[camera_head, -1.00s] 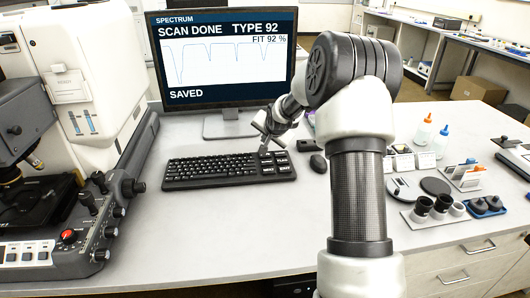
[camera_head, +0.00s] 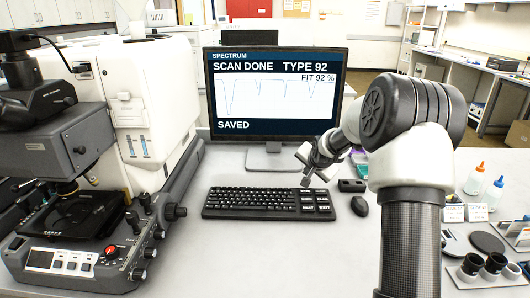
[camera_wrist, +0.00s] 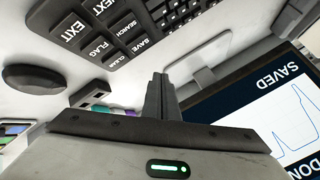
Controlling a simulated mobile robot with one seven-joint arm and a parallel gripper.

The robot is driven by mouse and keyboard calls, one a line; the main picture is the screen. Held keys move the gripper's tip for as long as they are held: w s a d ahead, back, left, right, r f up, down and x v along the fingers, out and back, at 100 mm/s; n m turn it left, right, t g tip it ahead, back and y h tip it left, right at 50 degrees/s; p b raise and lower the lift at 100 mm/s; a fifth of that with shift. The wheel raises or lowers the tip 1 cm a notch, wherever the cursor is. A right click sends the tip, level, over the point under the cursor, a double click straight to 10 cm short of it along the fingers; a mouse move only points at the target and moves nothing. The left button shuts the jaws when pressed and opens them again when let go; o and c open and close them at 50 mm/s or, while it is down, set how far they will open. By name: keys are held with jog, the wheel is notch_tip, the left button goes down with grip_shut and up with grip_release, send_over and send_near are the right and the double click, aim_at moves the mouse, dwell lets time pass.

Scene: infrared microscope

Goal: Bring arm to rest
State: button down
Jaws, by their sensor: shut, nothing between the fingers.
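My gripper (camera_head: 312,178) hangs above the right end of the keyboard, in front of the monitor. In the wrist view its two fingers (camera_wrist: 160,95) are together with nothing between them. The black keyboard (camera_head: 255,202) lies on the bench; its large keys marked EXIT, FLAG, SAVE, SEARCH and NEXT show upside down in the wrist view (camera_wrist: 110,35). The monitor (camera_head: 275,95) reads SCAN DONE, TYPE 92, FIT 92 % and SAVED, and part of it shows in the wrist view (camera_wrist: 285,115). My arm bends at a dark elbow joint at the right and partly hides the bench behind.
The microscope (camera_head: 60,150) with its control panel stands at the left. A mouse (camera_head: 359,206) and small black block (camera_head: 351,186) lie right of the keyboard. Dropper bottles (camera_head: 474,180) and black cups (camera_head: 471,265) stand at the far right. The bench front is clear.

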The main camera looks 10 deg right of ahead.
jog(key=s+a+r+n+g, duration=0.1)
jog(key=s+a+r+n, duration=0.15)
jog(key=s+r, duration=0.35)
jog(key=s+a+r+n, duration=0.1)
jog(key=s+a+r, duration=0.3)
jog(key=s, duration=0.4)
jog(key=s+a+r+n+g, duration=0.1)
jog(key=s+a+r+n, duration=0.15)
jog(key=s+r, duration=0.35)
jog(key=s+a+f+n+g+y, duration=0.1)
jog(key=s+a+n, duration=0.15)
jog(key=s, duration=1.05)
jog(key=s+a+n+g, duration=0.1)
jog(key=s+a+n, duration=0.15)
jog(key=s, duration=1.05)
notch_tip(320, 180, up, 22)
jog(key=w+m+p, duration=0.1)
jog(key=p, duration=2.1)
jog(key=shift+a, duration=0.3)
jog(key=shift+f, duration=0.2)
